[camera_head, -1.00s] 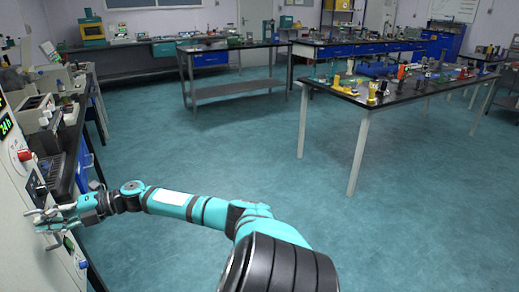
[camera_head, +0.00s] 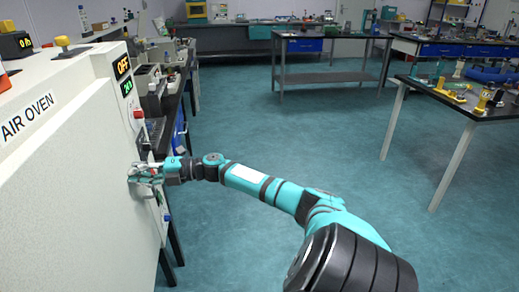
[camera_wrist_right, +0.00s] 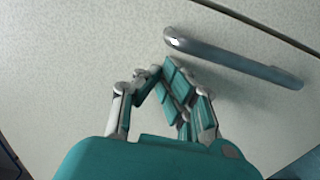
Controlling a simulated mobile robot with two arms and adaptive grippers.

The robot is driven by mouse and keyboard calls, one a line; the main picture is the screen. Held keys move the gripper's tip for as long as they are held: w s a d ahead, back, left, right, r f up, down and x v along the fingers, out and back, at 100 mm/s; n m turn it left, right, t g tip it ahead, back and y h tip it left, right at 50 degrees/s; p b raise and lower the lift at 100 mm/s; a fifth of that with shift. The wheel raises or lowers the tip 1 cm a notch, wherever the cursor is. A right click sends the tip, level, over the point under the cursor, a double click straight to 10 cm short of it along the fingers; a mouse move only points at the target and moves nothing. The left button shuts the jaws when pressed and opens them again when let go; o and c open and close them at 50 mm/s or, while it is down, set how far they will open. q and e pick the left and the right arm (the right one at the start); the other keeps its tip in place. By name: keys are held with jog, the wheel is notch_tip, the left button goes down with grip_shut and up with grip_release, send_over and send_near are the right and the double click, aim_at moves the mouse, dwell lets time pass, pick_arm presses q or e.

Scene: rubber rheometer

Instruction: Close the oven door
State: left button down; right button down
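The white oven (camera_head: 70,110), labelled "AIR OVEN", fills the left of the head view. Its pale door (camera_head: 90,190) has a right edge running beside the control strip; I cannot tell whether a gap remains there. My right gripper (camera_head: 132,173) is at that right edge, close to the door face. In the wrist view the right gripper's fingertips (camera_wrist_right: 157,73) come together with nothing visible between them. The grey bar handle (camera_wrist_right: 235,60) lies on the pale panel just beyond and to the right of the fingers, apart from them. My left gripper is not in view.
The control strip carries an OFF display (camera_head: 122,67) and a red button (camera_head: 138,114). A dark bench with instruments (camera_head: 172,85) stands behind the oven. A table with small parts (camera_head: 470,100) is at right. The green floor (camera_head: 300,130) between is clear.

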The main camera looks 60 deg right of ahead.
jog(key=shift+r, duration=0.15)
jog(key=v, duration=1.2)
